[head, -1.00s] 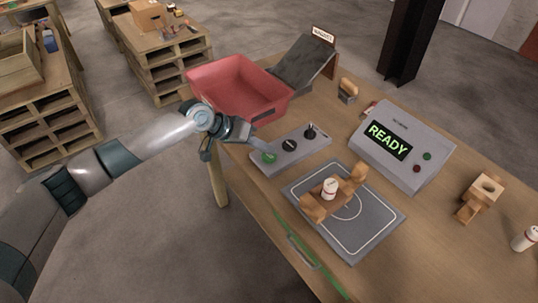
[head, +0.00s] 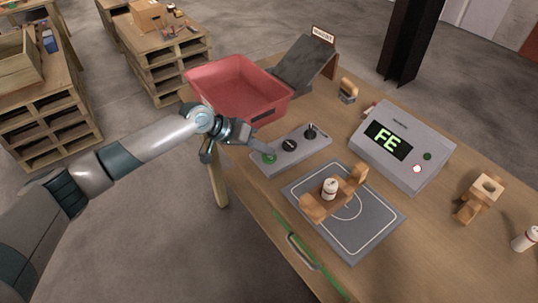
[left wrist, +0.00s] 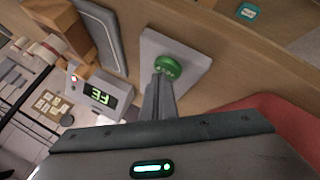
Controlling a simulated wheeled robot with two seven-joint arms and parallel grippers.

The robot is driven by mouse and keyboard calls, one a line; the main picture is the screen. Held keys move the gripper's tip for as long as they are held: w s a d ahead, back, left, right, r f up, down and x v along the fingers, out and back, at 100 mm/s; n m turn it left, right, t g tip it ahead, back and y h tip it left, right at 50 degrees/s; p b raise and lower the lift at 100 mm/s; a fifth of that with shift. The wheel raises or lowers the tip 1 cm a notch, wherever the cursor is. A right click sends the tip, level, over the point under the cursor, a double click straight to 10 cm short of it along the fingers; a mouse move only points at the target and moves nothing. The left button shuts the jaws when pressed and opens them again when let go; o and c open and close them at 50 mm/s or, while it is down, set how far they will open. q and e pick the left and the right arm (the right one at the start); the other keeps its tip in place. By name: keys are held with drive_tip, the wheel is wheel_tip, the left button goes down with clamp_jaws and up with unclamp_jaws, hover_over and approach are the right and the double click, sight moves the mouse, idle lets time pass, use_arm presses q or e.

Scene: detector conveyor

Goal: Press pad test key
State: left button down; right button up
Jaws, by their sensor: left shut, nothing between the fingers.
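A grey control strip (head: 300,158) lies on the table with a green key (head: 269,158), a black round control (head: 289,145) and a black lever knob (head: 310,131). My left gripper (head: 262,151) is shut and empty, with its fingertips at the green key. In the left wrist view the shut fingers (left wrist: 160,85) reach to the edge of the green key (left wrist: 169,64); I cannot tell if they touch. A grey detector box (head: 402,147) reads "FE" with a red light lit. A grey pad (head: 348,226) carries a wooden holder (head: 315,209) with a white bottle (head: 329,187). My right gripper is out of view.
A red bin (head: 240,86) stands behind the strip, beside a dark ramp with a "MAGNET" sign (head: 323,35). A wooden block piece (head: 479,198) and another white bottle (head: 525,239) stand at the right.

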sight(264, 157)
use_arm(q)
drive_tip(key=shift+r+p, duration=0.8)
drive_tip(key=shift+r+p, duration=2.1)
drive_tip(key=shift+r, duration=0.4)
drive_tip(key=shift+a, duration=0.15)
